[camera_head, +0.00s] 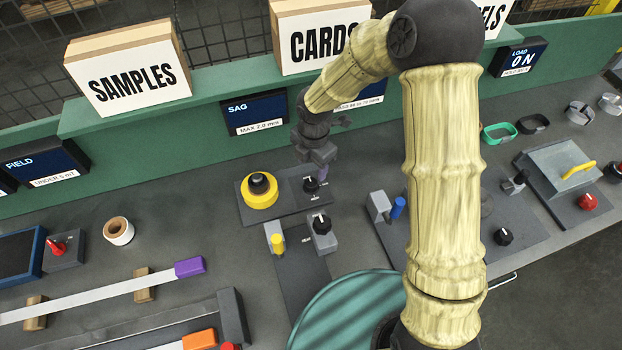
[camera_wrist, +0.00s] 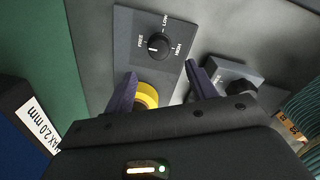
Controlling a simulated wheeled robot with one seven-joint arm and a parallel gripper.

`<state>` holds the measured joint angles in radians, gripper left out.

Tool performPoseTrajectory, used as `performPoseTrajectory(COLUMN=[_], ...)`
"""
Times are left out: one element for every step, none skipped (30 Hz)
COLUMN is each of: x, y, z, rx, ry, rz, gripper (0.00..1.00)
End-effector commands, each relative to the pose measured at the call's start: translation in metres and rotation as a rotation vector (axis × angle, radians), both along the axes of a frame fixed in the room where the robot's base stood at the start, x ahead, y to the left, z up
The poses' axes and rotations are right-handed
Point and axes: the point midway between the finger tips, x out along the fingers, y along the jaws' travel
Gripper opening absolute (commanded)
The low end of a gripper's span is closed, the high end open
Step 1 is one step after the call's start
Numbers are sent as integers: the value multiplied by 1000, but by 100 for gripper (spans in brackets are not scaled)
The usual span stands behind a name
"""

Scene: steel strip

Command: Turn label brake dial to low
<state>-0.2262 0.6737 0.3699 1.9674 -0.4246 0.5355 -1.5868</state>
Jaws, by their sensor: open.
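The brake dial (camera_wrist: 158,46) is a round black knob on a dark grey plate (camera_wrist: 130,20), with FREE, LOW and HIGH printed around it. Its white mark sits on the left side, toward FREE rather than LOW. In the head view the dial (camera_head: 311,185) is beside the yellow-ringed knob, just under my gripper (camera_head: 318,160). In the wrist view my gripper (camera_wrist: 161,88) is open and empty, its two purple fingers apart and pointing toward the dial, which lies beyond their tips. They do not appear to touch it.
A yellow ring with a black knob (camera_head: 259,187) stands left of the dial; its yellow edge shows between my fingers (camera_wrist: 147,94). A grey block with a black knob (camera_head: 322,234) stands in front. The SAG display (camera_head: 255,112) is behind. Open bench lies to the left.

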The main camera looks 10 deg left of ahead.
Motion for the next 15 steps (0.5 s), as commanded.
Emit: performPoseTrajectory(x=[-1, -1, 0, -1, 0, 0, 0, 0, 0, 1, 1, 1, 2, 2, 2], y=[1, 1, 1, 1, 2, 2, 2, 2, 2, 2, 3, 3, 3, 3, 3], z=[-9, -15, -21, -27, -32, -39, -44, -49, -56, -61, -65, -70, -73, -76, -79], rx=[-2, -2, -2, -3, -2, -2, -1, -2, -2, -2, -2, 0, 0, -1, 0], ry=[4, 4, 3, 3, 3, 4, 3, 4, 3, 3, 3, 1, 1, 1, 0], rz=[2, 2, 3, 3, 2, 1, 1, 1, 2, 1, 1, 2, 1, 1, 1], gripper=[57, 57, 57, 57, 57, 57, 57, 57, 57, 57, 57, 57, 57, 57, 57])
